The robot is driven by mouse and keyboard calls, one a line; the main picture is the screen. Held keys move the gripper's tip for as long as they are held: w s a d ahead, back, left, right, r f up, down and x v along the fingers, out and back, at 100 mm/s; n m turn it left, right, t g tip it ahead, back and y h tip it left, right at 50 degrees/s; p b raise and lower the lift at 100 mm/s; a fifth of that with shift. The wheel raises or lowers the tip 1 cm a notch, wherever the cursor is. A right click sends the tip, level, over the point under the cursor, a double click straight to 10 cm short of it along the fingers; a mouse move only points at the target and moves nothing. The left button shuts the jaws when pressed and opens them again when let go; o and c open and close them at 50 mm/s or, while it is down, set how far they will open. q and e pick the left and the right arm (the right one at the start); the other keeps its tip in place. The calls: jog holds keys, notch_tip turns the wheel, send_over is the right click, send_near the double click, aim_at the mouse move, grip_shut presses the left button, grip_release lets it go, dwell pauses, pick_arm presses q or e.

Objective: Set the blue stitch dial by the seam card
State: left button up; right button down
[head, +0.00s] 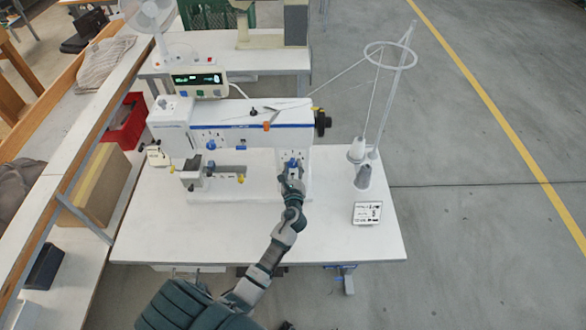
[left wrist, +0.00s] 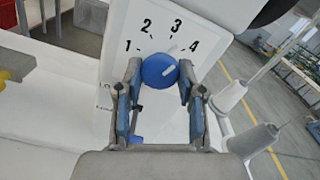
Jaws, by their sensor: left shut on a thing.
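The blue stitch dial (left wrist: 157,71) sits on the white machine panel, with the numbers 1 to 4 arced above it. Its white mark slants up and right, roughly toward the 4. My left gripper (left wrist: 158,88) has a finger on each side of the dial and is shut on it. In the head view the gripper (head: 291,172) is at the front of the machine's right column, just below the dial (head: 292,163). The seam card (head: 367,213) stands on the table to the right; its large figure looks like a 5, but it is small. My right gripper is not in view.
The white sewing machine (head: 240,115) stands on a white table (head: 260,235). A second blue knob (head: 211,144) is on its left head. Thread cones (head: 363,176) and a thread stand are right of the machine. A red bin (head: 126,122) is at left. The table front is mostly clear.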

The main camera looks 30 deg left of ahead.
pick_arm(q)
jog(key=shift+f+n+b, duration=0.1)
jog(key=shift+n+b, duration=0.5)
jog(key=shift+n, duration=1.5)
jog(key=o, duration=1.1)
jog(key=shift+d, duration=0.1)
jog(key=v, duration=1.2)
